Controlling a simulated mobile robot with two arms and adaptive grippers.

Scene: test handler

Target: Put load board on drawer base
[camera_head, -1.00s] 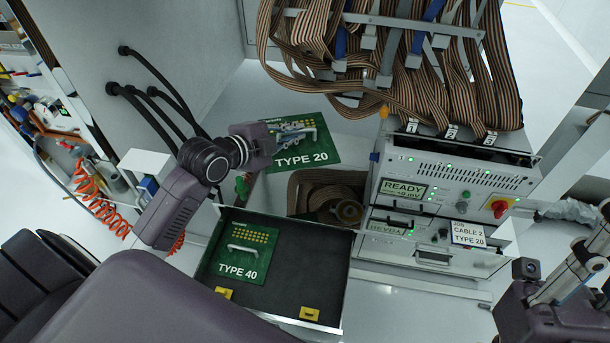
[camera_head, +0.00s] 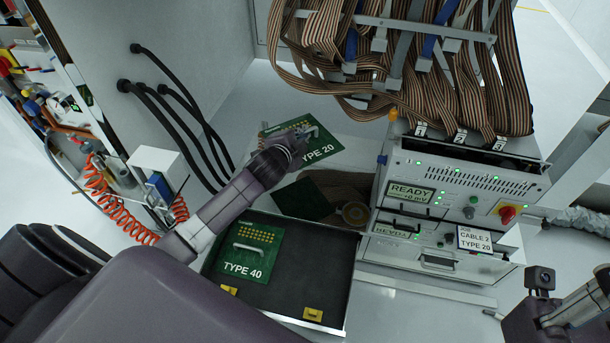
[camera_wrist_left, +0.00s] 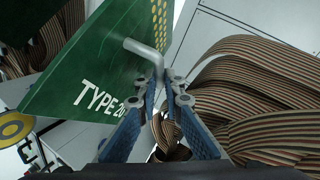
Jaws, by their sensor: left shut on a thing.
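The green load board marked TYPE 20 (camera_head: 322,152) is up in the air behind the open drawer. It also shows tilted in the left wrist view (camera_wrist_left: 100,65). My left gripper (camera_head: 300,143) is shut on its bent metal handle (camera_wrist_left: 143,52), with both blue fingers (camera_wrist_left: 155,100) meeting there. The open drawer (camera_head: 300,262) has a dark flat base. A green board marked TYPE 40 (camera_head: 250,250) lies on its left part. Two yellow blocks sit near its front edge. My right gripper's fingers are out of view.
A dark green flat patch (camera_head: 303,200) shows between the held board and the drawer. The test unit with a READY display (camera_head: 410,195) stands right of the drawer. Brown ribbon cables (camera_head: 330,70) hang above. Black hoses (camera_head: 170,105) hang at left. The drawer's right part is bare.

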